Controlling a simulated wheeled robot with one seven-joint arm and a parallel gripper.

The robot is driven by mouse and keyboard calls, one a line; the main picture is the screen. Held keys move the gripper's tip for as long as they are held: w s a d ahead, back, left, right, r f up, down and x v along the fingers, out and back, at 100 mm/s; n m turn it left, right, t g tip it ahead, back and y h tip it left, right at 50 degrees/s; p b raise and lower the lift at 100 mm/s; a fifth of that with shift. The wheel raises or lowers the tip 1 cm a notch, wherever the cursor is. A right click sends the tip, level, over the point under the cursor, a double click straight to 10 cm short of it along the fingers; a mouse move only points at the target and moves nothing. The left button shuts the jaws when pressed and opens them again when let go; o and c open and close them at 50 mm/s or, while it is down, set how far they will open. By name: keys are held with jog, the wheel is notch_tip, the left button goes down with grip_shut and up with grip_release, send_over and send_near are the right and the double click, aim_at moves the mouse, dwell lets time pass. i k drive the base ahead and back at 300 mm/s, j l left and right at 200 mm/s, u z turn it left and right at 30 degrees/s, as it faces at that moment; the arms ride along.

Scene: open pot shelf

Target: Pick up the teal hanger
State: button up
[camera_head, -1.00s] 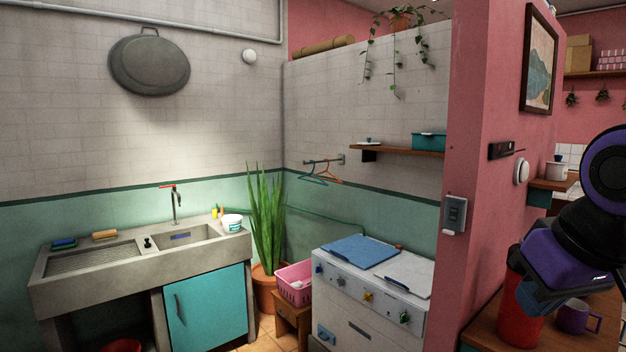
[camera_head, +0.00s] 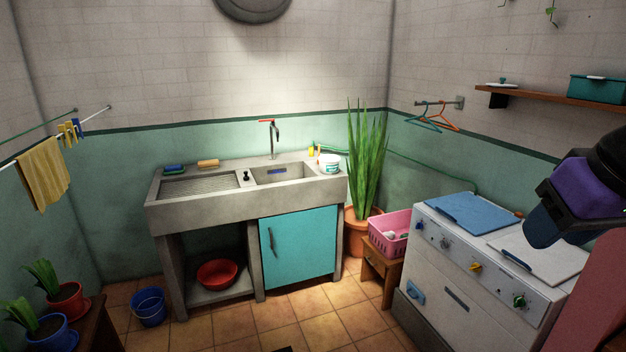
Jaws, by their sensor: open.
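The teal hanger (camera_head: 425,122) hangs from a short dark wall rail (camera_head: 437,102) on the right-hand wall, above the green paint band. An orange hanger (camera_head: 447,121) hangs right beside it on the same rail, and the two look close together or overlapping. A purple and black part of my arm shows at the right edge, well to the right of the hangers.
A white washing machine (camera_head: 465,262) with a blue board (camera_head: 468,212) stands below and right of the hangers. A tall plant (camera_head: 367,165) and a pink basket (camera_head: 388,234) are left of it. A wooden shelf (camera_head: 545,101) is to the right.

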aim_at(438, 130)
jog(key=i+j+u, duration=0.15)
jog(key=i+u, duration=0.15)
jog(key=i, duration=0.6)
jog(key=i+l+u, duration=0.1)
jog(key=i+u, duration=0.15)
jog(key=i, duration=0.6)
jog(key=i+z, duration=0.45)
jog(key=i, duration=0.15)
jog(key=i+j+z, duration=0.1)
jog(key=i+z, duration=0.3)
jog(key=i, duration=0.15)
jog(key=i+j+z, duration=0.3)
jog(key=i+z, duration=0.15)
jog(key=i+j+z, duration=0.1)
jog(key=i+z, duration=0.15)
jog(key=i+j+z, duration=0.3)
jog(key=i+l, duration=0.1)
jog(key=i, duration=0.05)
